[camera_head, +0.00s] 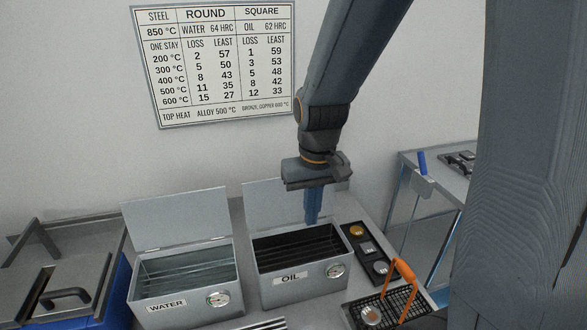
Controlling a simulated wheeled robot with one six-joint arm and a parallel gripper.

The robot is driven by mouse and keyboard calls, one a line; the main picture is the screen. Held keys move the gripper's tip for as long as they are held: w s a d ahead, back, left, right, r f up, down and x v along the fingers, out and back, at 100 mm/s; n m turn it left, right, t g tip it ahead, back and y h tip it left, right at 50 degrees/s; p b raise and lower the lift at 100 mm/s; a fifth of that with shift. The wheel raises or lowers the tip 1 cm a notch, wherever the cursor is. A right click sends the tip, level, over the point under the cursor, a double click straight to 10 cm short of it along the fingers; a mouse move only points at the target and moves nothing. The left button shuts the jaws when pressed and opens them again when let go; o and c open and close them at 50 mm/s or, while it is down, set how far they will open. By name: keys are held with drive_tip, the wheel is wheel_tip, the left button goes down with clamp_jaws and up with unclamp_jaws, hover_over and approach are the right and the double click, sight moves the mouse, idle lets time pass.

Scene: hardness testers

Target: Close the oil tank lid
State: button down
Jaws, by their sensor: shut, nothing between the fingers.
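The oil tank (297,281) is a grey metal box with an "OIL" label and a round gauge on its front. Its lid (277,207) stands open, upright at the back edge. Dark slats show inside the tank. My gripper (312,220) points down with its blue fingers together, empty. In the picture it overlaps the right part of the raised lid, above the tank's back right. I cannot tell whether the fingers touch the lid.
The water tank (187,296) stands to the left, its lid (176,217) also upright. A black tray (366,252) with round and square pieces lies right of the oil tank. A basket (398,300) with an orange handle (405,275) stands at the front right. A wall chart (214,65) hangs behind.

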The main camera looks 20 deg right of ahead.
drive_tip(key=w+r+g+b, duration=0.1)
drive_tip(key=w+r, duration=0.1)
drive_tip(key=w, duration=1.2)
drive_tip(key=w+r, duration=0.3)
drive_tip(key=w, duration=1.1)
drive_tip(key=s+f+p, duration=0.4)
drive_tip(key=f+p, duration=0.1)
drive_tip(key=f, duration=0.3)
drive_tip(key=shift+a+f, duration=0.25)
drive_tip(key=shift+f, duration=0.05)
drive_tip(key=shift+s, duration=0.1)
drive_tip(key=shift+s+a, duration=0.1)
